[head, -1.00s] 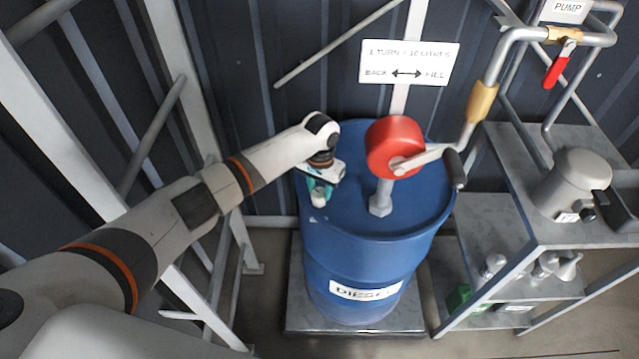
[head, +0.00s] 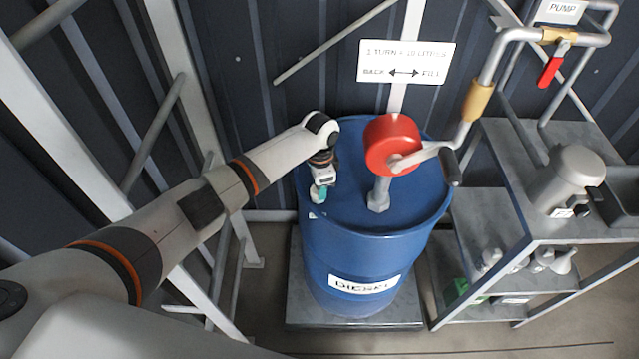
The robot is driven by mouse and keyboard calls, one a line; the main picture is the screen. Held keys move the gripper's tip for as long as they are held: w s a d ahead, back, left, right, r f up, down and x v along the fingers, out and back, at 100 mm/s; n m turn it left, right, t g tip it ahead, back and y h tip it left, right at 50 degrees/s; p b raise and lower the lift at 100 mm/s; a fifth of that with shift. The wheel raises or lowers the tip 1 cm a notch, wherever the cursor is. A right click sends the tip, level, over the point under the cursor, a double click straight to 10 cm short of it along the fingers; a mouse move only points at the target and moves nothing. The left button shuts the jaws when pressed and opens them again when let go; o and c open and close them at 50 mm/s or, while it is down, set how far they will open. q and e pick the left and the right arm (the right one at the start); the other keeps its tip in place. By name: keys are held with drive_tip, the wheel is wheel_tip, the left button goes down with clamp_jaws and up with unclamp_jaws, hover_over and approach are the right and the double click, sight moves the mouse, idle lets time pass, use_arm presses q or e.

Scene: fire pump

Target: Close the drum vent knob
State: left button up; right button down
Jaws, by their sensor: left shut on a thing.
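The blue diesel drum (head: 372,262) stands upright in the middle of the head view. My left gripper (head: 319,194) reaches in from the left and points down at the left part of the drum's top. It is shut on the drum vent knob (head: 317,200), of which only a small pale part shows beneath the fingers. The rest of the knob is hidden by the gripper, so its turn position cannot be told. My right gripper is not in view.
A red rotary pump (head: 392,144) with a crank handle (head: 450,167) rises from the drum top, right of my gripper. A grey frame is at the left.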

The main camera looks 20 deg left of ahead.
use_arm(q)
drive_tip(key=shift+m, duration=0.3)
drive_tip(key=o, duration=1)
wheel_tip(320, 180, up, 12)
drive_tip(key=b, duration=0.1)
idle(0.4)
